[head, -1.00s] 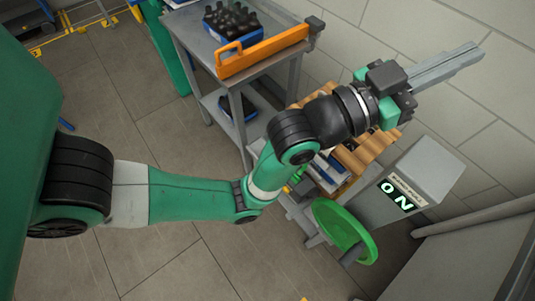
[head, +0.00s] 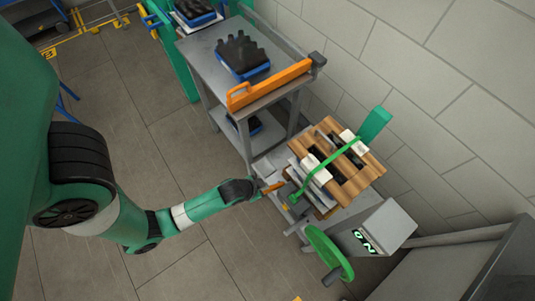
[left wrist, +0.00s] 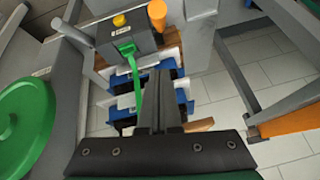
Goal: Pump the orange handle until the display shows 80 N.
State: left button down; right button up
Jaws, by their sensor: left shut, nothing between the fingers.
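The orange handle (head: 272,187) shows just beyond the end of my left arm in the head view. In the left wrist view the orange handle (left wrist: 157,14) is at the top, on or beside a grey unit (left wrist: 127,42) with a yellow knob (left wrist: 119,20). My left gripper (left wrist: 166,100) is shut and empty, its fingers pointing up toward that unit, apart from the handle in the picture. In the head view the fingers are too small and covered to make out. The display (head: 363,240) on a grey box reads 0 N. My right gripper is not in view.
A green handwheel (head: 325,250) stands in front of the display box. Floor at lower left is clear.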

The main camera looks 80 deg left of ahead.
pick_arm(q)
jog(key=shift+w, duration=0.1)
jog(key=b, duration=0.5)
send_over(268, 191)
jog(key=w, duration=0.3)
notch_tip(268, 191, down, 9)
jog(key=shift+s+f, duration=0.6)
jog(key=shift+s, duration=0.2)
jog(key=shift+s+f, duration=0.55)
jog(key=shift+s, duration=0.2)
